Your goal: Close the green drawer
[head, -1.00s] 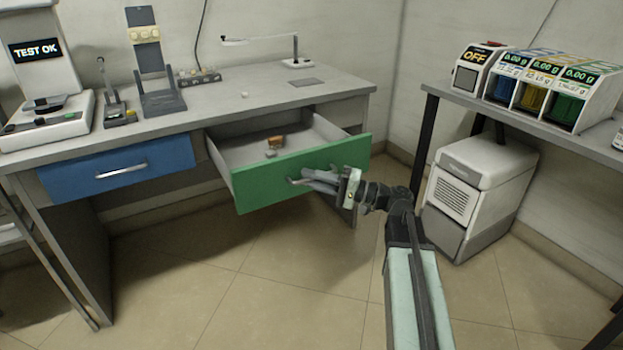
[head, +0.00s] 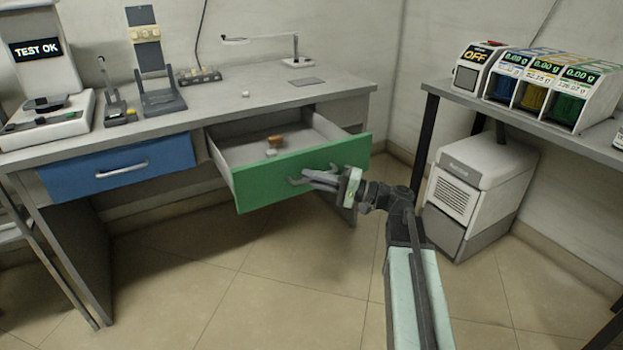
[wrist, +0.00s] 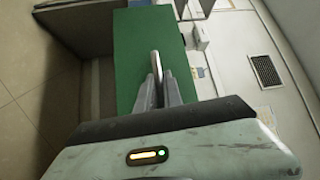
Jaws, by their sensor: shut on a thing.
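The green drawer (head: 280,180) stands pulled out from under the right part of the grey workbench. A brown item (head: 276,141) and a pale small block (head: 271,153) lie inside it. My gripper (head: 308,178) is at the drawer's front, shut on its metal handle. In the wrist view the gripper's fingers (wrist: 162,90) close around the handle (wrist: 155,66) in front of the green drawer face (wrist: 130,60). Part of the handle is hidden by the fingers.
A blue drawer (head: 120,168) left of the green one is shut. The bench top (head: 225,105) carries a lamp, stands and a scale. A white machine (head: 478,190) stands on the floor at right, under a second table (head: 450,98). The tiled floor in front is clear.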

